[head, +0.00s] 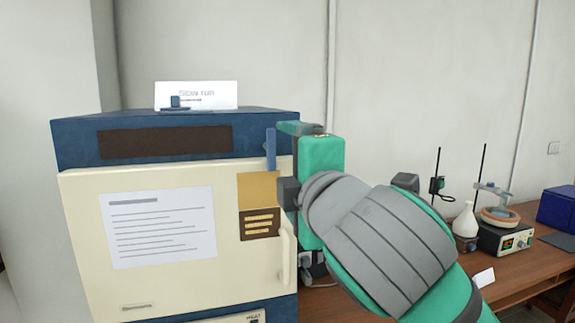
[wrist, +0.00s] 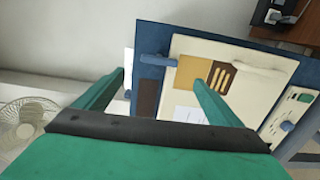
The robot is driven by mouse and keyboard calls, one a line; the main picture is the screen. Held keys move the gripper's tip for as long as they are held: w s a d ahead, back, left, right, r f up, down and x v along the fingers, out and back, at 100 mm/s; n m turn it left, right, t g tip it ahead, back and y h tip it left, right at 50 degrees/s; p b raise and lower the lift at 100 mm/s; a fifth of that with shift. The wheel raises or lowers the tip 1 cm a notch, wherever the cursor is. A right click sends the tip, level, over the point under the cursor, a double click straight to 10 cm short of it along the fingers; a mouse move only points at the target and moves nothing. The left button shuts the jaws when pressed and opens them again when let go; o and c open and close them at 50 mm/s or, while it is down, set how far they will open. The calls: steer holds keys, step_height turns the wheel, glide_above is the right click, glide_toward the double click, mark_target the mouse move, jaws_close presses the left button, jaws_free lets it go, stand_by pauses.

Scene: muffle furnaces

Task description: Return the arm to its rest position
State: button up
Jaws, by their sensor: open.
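My gripper (wrist: 160,77) is open and empty in the wrist view, with its two green fingers spread apart in front of the muffle furnace. The furnace (head: 180,123) is a blue box with a cream door (head: 80,230), which looks shut. In the head view my arm reaches in from the lower right, and my green hand is at the furnace's upper right corner. A blue bar (head: 271,150) stands beside the hand at the door's top edge. I cannot tell whether a finger touches the furnace. My arm hides part of the furnace's right side.
A white card (head: 218,95) stands on the furnace. A wooden bench (head: 520,265) at right holds a white flask (head: 466,220), a device with a round dish (head: 500,215), stand rods and a blue box (head: 557,208). A wire fan (wrist: 22,120) shows at left in the wrist view.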

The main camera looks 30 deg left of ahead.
steer(key=shift+a, duration=0.1)
